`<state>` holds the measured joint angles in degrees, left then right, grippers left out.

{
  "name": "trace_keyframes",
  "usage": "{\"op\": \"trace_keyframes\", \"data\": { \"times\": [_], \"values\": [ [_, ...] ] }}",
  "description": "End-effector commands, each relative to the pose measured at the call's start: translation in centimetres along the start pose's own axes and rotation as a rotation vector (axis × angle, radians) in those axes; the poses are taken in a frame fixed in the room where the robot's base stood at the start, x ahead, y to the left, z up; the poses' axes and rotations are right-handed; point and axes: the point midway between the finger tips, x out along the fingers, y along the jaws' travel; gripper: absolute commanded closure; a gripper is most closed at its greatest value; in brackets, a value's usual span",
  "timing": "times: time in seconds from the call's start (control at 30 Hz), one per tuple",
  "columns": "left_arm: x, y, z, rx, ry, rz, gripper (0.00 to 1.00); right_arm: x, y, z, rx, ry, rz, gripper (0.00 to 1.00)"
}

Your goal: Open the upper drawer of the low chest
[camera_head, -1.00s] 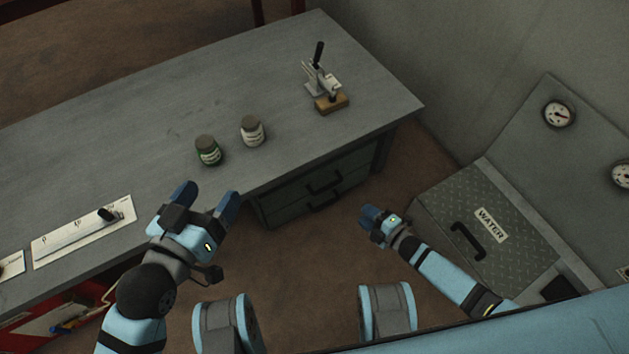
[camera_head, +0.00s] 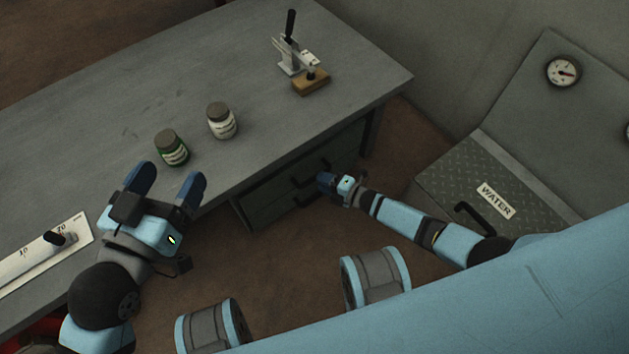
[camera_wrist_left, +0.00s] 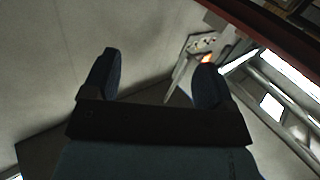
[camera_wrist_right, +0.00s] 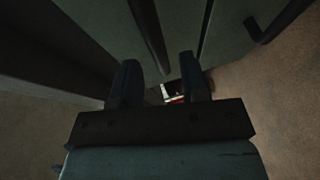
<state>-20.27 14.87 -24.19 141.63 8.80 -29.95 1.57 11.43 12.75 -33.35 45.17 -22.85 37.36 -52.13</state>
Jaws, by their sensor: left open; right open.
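The low chest (camera_head: 258,214) is dark green-grey and stands under the workbench. Its upper drawer (camera_head: 277,187) looks shut and has a dark bar handle (camera_head: 309,174). My right gripper (camera_head: 325,182) is open in front of the drawers, close to the handles, and hides part of the lower one. In the right wrist view its fingers (camera_wrist_right: 160,82) are spread and empty, with the drawer fronts (camera_wrist_right: 183,35) beyond them and a dark handle (camera_wrist_right: 268,27) off to the right. My left gripper (camera_head: 166,180) is open and empty over the bench's front edge.
The workbench (camera_head: 75,135) holds a green jar (camera_head: 172,150), a white jar (camera_head: 222,124) and a toggle clamp on a wooden block (camera_head: 311,84). A slider panel (camera_head: 40,262) is at left. A box labelled WATER (camera_head: 445,178) stands right of my right forearm. Floor is clear before the chest.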

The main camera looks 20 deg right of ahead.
Motion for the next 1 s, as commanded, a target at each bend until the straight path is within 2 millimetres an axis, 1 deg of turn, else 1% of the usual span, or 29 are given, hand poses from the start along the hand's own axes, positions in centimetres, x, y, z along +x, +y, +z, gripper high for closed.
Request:
{"op": "trace_keyframes", "data": {
  "times": [0.03,0.1,0.2,0.37,0.6,0.77,0.8,1.0],
  "values": [
    [0.1,-0.2,0.3,0.02,0.012,0.0,0.21,1.0,-0.3,0.0,0.0,0.001,0.001,0.59],
    [0.2,-0.4,0.1,0.044,0.026,-0.001,0.21,2.0,-0.2,0.0,0.0,0.001,0.002,0.59],
    [0.3,-0.6,0.0,0.07,0.038,-0.003,0.21,2.9,-0.2,0.0,0.001,0.0,0.0,0.59],
    [0.3,-0.7,-0.1,0.089,0.044,-0.003,0.21,3.5,0.0,0.0,0.0,-0.001,0.0,0.59],
    [0.4,-0.8,-0.4,0.093,0.051,-0.002,0.21,3.5,0.0,0.0,0.0,0.0,0.0,0.59],
    [0.4,-0.8,-0.4,0.093,0.053,-0.003,0.21,3.5,0.0,0.0,0.0,0.0,0.0,0.96],
    [0.4,-0.8,-0.4,0.093,0.053,-0.003,0.21,3.5,0.0,0.0,0.0,0.0,0.0,1.0],
    [0.4,-0.8,-0.5,0.091,0.053,-0.003,0.21,3.4,0.0,0.0,0.0,0.0,0.0,1.0]
  ]
}}
